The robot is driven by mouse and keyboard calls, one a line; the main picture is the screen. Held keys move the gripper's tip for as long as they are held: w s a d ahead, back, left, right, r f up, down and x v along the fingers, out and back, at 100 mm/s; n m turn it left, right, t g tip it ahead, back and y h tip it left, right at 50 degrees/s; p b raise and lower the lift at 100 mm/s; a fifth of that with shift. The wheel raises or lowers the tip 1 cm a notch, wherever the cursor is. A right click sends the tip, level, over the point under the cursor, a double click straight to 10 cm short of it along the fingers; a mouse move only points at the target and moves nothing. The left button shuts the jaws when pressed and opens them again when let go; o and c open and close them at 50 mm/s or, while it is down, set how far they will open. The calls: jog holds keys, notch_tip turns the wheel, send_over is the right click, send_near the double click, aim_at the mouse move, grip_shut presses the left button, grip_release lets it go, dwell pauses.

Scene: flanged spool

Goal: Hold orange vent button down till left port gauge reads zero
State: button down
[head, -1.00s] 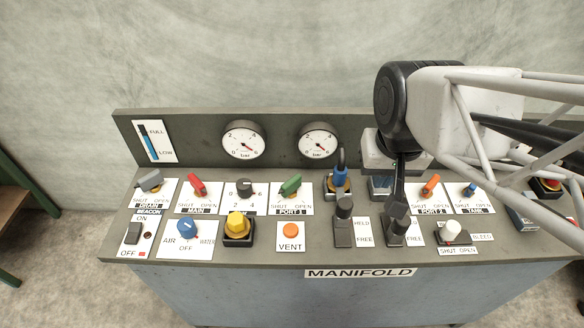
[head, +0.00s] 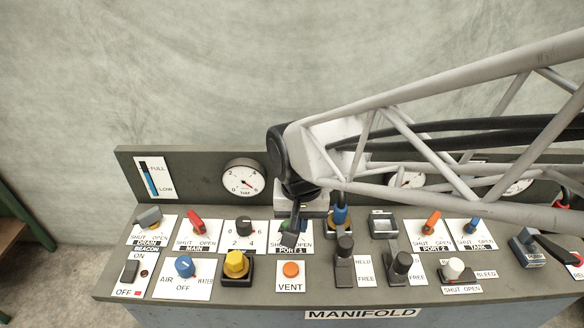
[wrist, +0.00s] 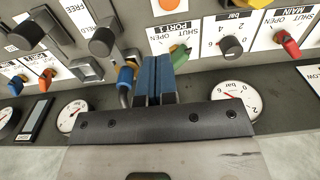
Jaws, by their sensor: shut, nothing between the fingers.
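The orange vent button (head: 291,270) sits on a white VENT plate at the front of the panel. Part of it shows at the top edge of the wrist view (wrist: 168,5). My gripper (head: 290,238) is shut and empty. It is over the PORT 1 plate, behind the vent button and apart from it. The green PORT 1 lever (wrist: 180,57) is close beside the fingers. One round gauge (head: 242,178) stands left of my gripper, its needle toward the lower right. Another gauge (wrist: 74,115) shows in the wrist view; my arm hides it in the head view.
A blue-handled control (head: 339,216) stands just right of my gripper. The yellow knob (head: 236,264) is left of the vent button, and an upright black lever (head: 344,255) is to its right. More gauges show behind my arm.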

aim_at(291, 268)
jog(key=shift+a+f, duration=0.25)
jog(key=shift+a, duration=0.25)
jog(key=shift+a+f, duration=0.25)
jog(key=shift+a, duration=0.2)
jog(key=shift+f, duration=0.2)
notch_tip(291, 268, down, 14)
jog(key=shift+r, duration=0.15)
dwell(0.5)
